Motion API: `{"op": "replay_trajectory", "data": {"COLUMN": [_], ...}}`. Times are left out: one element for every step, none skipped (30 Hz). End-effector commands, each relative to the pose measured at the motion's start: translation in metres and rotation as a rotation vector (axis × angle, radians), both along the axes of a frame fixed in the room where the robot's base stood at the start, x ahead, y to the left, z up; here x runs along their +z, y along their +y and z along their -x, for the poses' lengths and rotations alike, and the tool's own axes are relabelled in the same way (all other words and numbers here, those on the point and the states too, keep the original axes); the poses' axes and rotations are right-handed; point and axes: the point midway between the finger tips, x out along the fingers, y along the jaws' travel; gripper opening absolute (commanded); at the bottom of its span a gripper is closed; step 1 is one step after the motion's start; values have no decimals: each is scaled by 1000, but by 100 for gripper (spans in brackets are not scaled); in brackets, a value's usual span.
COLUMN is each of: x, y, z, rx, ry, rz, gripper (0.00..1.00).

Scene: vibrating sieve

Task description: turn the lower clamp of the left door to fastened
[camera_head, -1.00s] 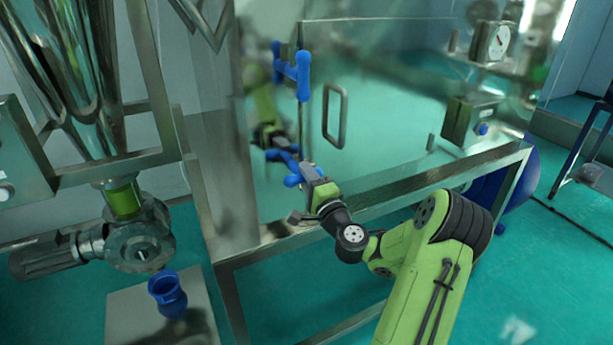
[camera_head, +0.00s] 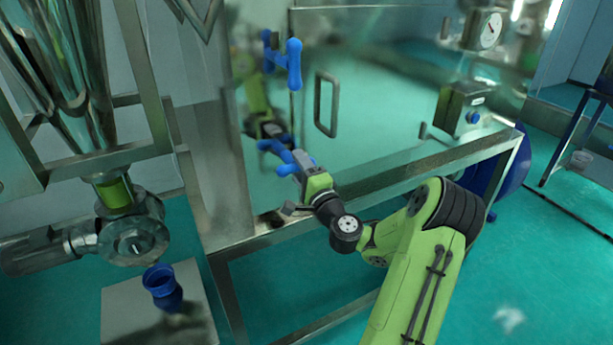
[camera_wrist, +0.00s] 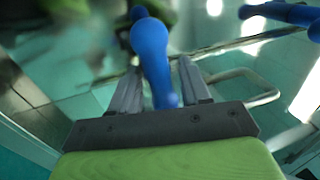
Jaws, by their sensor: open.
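The lower clamp (camera_head: 284,168) is a blue handle at the bottom left edge of the glass door. My gripper (camera_head: 304,170) is at this clamp and hides part of it. In the wrist view the lower clamp's blue handle (camera_wrist: 151,50) stands between the two fingers of my gripper (camera_wrist: 160,80). The fingers are apart, with the handle's rounded knob extending beyond their tips. I cannot tell whether either finger touches it. The door (camera_head: 375,75) looks closed against the steel frame.
An upper blue clamp (camera_head: 294,65) sits above on the same door edge and shows in the wrist view (camera_wrist: 285,13). A metal door handle (camera_head: 318,104) is to its right. A steel frame rail (camera_head: 370,190) runs below the door. A blue container (camera_head: 160,281) stands lower left.

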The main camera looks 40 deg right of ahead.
Motion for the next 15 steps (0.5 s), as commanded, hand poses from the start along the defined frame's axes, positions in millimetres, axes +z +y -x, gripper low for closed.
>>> {"op": "replay_trajectory", "data": {"x": [-5,-7,-10,-12,-15,-18,-20,-21,-23,-25,-26,-28,-28,-28,-29], "y": [1,2,5,7,9,12,14,17,20,22,24,27,28,29,29], "z": [7,12,21,28,37,48,56,64,75,83,90,100,101,102,105], "rx": [-3,-3,-4,-5,-6,-5,-7,-7,-7,-10,-9,-9,-6,-5,-4], "ry": [1,2,3,2,3,3,3,3,2,2,1,0,-1,-2,-2], "rz": [0,-1,-2,-3,-3,-4,-5,-3,-4,-4,-3,-3,9,12,15], "gripper": [47,47,47,47,47,47,47,47,47,47,47,47,47,47,47]}}
